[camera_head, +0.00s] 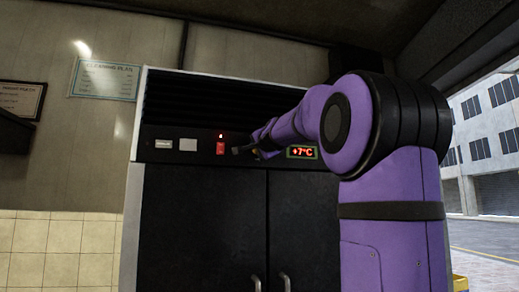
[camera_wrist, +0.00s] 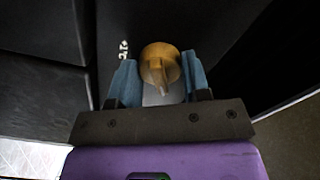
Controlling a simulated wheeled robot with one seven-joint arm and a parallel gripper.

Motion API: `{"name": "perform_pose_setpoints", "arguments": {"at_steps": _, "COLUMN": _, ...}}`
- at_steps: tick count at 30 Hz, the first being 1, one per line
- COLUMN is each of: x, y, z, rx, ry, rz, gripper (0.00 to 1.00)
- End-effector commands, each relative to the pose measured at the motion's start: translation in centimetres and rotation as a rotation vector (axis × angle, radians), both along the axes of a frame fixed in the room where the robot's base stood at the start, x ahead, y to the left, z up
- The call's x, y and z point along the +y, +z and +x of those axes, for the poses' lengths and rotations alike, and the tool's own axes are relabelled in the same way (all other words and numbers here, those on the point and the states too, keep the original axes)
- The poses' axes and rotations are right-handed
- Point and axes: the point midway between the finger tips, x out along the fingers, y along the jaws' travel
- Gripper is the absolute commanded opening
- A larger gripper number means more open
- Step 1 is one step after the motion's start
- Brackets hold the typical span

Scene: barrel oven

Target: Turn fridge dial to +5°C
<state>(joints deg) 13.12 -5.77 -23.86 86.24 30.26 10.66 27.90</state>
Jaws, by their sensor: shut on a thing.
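The fridge (camera_head: 205,215) is a black two-door cabinet with a light frame and a control strip above its doors. Its display (camera_head: 302,152) reads +7°C in red. The dial (camera_wrist: 160,64) is a round, tan-brown knob with a raised grip, seen in the wrist view. My gripper (camera_wrist: 158,82) is shut on the dial, with one blue-grey finger on each side. In the head view my gripper (camera_head: 245,149) is at the control strip, left of the display; the dial is not clearly visible there behind my arm. Small white markings (camera_wrist: 124,49) show left of the dial.
Door handles (camera_head: 256,283) are below. A sign (camera_head: 104,79) hangs on the left wall. The street is open at the right.

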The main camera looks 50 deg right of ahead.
Motion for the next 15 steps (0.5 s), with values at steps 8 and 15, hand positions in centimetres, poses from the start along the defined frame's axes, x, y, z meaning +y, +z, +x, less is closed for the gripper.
{"name": "perform_pose_setpoints", "arguments": {"at_steps": 8, "x": -0.02, "y": -0.05, "z": 0.01, "rx": 0.002, "ry": 0.0, "rz": 0.0, "gripper": 0.69}}
{"name": "perform_pose_setpoints", "arguments": {"at_steps": 15, "x": -0.01, "y": -0.03, "z": 0.0, "rx": 0.001, "ry": 0.0, "rz": 0.0, "gripper": 0.69}}
